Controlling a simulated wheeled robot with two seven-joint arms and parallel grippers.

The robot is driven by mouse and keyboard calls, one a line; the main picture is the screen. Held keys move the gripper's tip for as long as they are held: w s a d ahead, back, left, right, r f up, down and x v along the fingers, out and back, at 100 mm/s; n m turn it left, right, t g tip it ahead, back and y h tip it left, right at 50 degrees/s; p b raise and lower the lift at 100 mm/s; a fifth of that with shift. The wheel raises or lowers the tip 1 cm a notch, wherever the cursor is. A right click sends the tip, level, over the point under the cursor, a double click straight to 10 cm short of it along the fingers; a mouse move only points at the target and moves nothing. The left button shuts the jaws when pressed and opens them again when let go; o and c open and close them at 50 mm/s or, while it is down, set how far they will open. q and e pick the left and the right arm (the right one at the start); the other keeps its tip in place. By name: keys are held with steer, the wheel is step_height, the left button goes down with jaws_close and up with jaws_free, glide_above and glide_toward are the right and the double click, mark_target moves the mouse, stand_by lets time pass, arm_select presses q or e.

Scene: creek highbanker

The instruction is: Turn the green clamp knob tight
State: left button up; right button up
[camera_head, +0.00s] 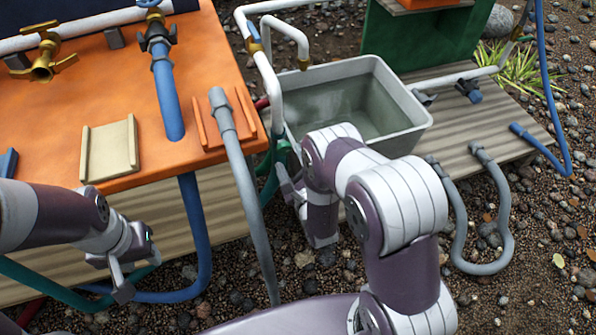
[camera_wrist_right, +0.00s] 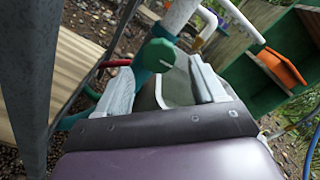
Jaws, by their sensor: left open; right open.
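The green clamp knob (camera_wrist_right: 155,55) shows in the right wrist view as a dark green piece on a teal fitting with a pale pipe above. It appears between the two fingertips of my open right gripper (camera_wrist_right: 163,82), nearer the left finger; I cannot tell whether they touch. In the head view my right gripper (camera_head: 288,180) is low beside the orange table's right edge, partly behind my arm. Green parts show there, but I cannot make out the knob. My left gripper (camera_head: 128,272) is open and empty, low in front of the orange table.
A grey tub (camera_head: 355,105) of water stands beyond my right gripper on a plank bench (camera_head: 470,120). A grey hose (camera_head: 240,170) hangs left of that gripper. Gravel surrounds everything.

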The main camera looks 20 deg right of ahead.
steer(key=s+p, duration=0.1)
steer(key=s, duration=0.7)
steer(key=shift+s+d, duration=0.15)
steer(key=shift+s, duration=0.05)
